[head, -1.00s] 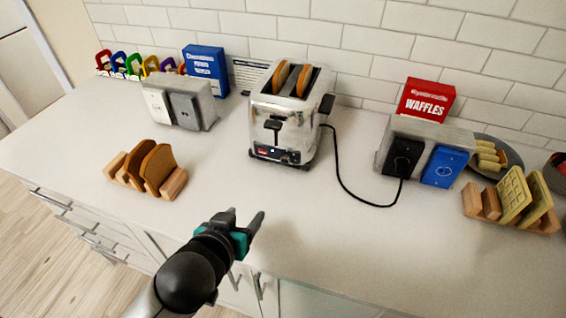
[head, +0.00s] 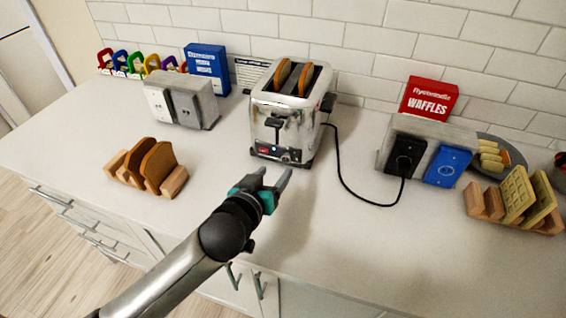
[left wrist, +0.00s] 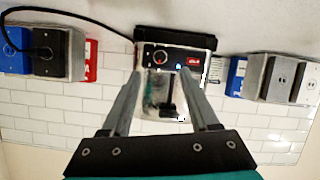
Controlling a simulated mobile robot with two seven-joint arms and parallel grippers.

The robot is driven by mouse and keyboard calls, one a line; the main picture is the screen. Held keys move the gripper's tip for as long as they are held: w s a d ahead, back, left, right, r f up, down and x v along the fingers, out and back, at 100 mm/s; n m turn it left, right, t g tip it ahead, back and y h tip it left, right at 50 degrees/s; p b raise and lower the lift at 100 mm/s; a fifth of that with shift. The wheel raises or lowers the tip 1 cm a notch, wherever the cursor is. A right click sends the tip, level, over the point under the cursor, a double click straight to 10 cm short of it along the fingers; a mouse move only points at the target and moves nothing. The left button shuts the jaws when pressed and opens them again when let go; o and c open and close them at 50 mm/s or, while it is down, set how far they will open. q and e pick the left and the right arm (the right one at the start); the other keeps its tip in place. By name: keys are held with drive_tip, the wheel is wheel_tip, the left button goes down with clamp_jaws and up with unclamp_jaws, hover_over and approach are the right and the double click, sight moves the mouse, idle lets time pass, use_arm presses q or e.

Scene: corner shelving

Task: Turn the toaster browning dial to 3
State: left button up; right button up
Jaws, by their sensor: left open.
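The chrome toaster (head: 286,115) stands on the counter against the tiled wall, with two bread slices (head: 293,78) in its slots. Its front panel low down carries a red display and the browning dial (left wrist: 160,57), which shows in the left wrist view beside a small blue light (left wrist: 179,67). The dial's setting is too small to read. My left gripper (head: 272,177) is open and empty, just in front of the toaster's lower front and apart from it. In the left wrist view its two fingers (left wrist: 160,100) frame the toaster's front. My right gripper is not in view.
A black cord (head: 345,180) runs from the toaster to an outlet block (head: 405,157) at right. A toast rack (head: 150,168) stands front left, and a waffle rack (head: 515,203) at right. The counter in front of the toaster is otherwise clear.

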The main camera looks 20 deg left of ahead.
sight(286, 160)
use_arm(q)
drive_tip(key=shift+b+x, duration=0.45)
drive_tip(key=shift+x, duration=3.1)
clamp_jaws()
